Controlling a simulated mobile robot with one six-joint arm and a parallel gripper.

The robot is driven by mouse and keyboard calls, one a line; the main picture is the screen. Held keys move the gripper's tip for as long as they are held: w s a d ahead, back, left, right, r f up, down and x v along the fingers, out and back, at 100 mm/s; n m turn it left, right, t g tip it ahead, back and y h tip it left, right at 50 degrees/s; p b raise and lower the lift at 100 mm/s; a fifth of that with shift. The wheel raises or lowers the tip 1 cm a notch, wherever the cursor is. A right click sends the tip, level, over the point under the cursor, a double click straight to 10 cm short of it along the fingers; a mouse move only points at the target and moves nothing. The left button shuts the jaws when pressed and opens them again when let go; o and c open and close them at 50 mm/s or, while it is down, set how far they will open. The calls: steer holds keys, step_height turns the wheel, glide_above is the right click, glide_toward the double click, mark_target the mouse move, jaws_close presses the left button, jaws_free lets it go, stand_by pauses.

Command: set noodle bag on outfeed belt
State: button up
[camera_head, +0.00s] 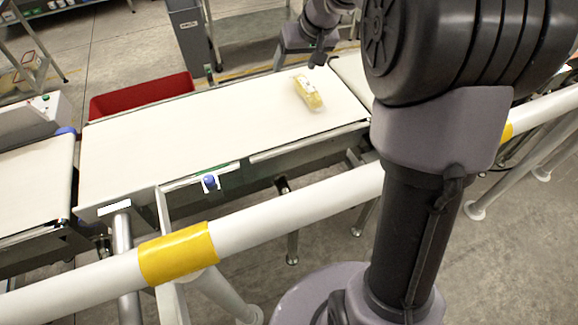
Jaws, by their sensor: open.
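The noodle bag (309,94), yellow with clear and white wrapping, lies on the right part of the long cream belt (200,125) in the middle of the view. My gripper (317,62) is just beyond the bag's far end, small and dark in the picture. It is open, with nothing seen between its fingers. A small gap seems to lie between it and the bag, but I cannot tell if they touch. Nothing in the view labels which belt is the outfeed.
A red bin (140,94) stands behind the belt. A white guard rail (290,212) with yellow bands crosses in front. Another belt (32,185) adjoins at the left, and one (352,76) at the right, partly behind my arm. The belt left of the bag is clear.

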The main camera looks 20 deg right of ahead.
steer(key=s+a+r, duration=0.5)
steer(key=s+a, duration=0.2)
steer(key=s, duration=0.2)
steer(key=s+a+f+m, duration=0.1)
steer(key=s+a, duration=0.1)
steer(key=s, duration=0.6)
steer(key=s+a+f+m, duration=0.1)
steer(key=s+a, duration=0.2)
steer(key=s, duration=0.5)
steer(key=s+a+f+m+y, duration=0.1)
steer(key=s+a, duration=0.2)
steer(key=s, duration=0.5)
steer(key=shift+f, duration=0.3)
steer(key=shift+w, duration=0.15)
